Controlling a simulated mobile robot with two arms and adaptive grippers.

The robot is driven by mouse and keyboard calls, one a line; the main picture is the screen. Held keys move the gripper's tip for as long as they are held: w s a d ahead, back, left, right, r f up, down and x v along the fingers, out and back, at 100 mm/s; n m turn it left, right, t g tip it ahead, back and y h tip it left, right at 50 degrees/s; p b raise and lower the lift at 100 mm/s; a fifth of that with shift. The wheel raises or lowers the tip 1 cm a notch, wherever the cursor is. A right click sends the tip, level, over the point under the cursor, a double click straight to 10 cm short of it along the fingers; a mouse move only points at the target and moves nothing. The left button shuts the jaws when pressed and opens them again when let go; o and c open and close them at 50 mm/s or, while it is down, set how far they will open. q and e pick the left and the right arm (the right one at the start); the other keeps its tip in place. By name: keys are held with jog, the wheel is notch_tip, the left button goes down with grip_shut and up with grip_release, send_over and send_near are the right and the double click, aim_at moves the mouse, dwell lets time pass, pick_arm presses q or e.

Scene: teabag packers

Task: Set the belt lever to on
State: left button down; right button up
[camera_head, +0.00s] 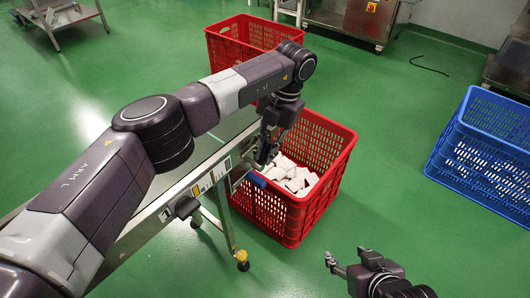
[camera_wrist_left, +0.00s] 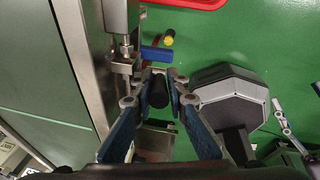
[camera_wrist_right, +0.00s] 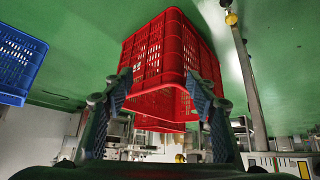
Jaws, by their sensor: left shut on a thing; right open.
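The belt lever has a black grip (camera_wrist_left: 158,92), which shows in the left wrist view at the side of the conveyor belt's frame (camera_wrist_left: 80,60). My left gripper (camera_wrist_left: 160,76) has its two fingers on either side of this grip and is shut on it. In the head view my left gripper (camera_head: 265,157) is at the far end of the conveyor, and it hides the lever there. I cannot tell the lever's on or off position. My right gripper (camera_head: 346,257) is open and empty, low at the front right; its fingers (camera_wrist_right: 158,84) show apart in the right wrist view.
A red crate (camera_head: 322,205) with white teabag packs (camera_head: 290,178) stands beside the conveyor end, close to my left gripper. Another red crate (camera_head: 225,46) is behind. A blue handle (camera_wrist_left: 157,54) is near the lever. A blue crate (camera_head: 484,160) stands right; green floor lies between.

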aim_at(264, 158)
jog(key=shift+w+a+r, duration=0.15)
jog(key=shift+w+r, duration=0.05)
jog(key=shift+w, duration=0.1)
dwell(0.4)
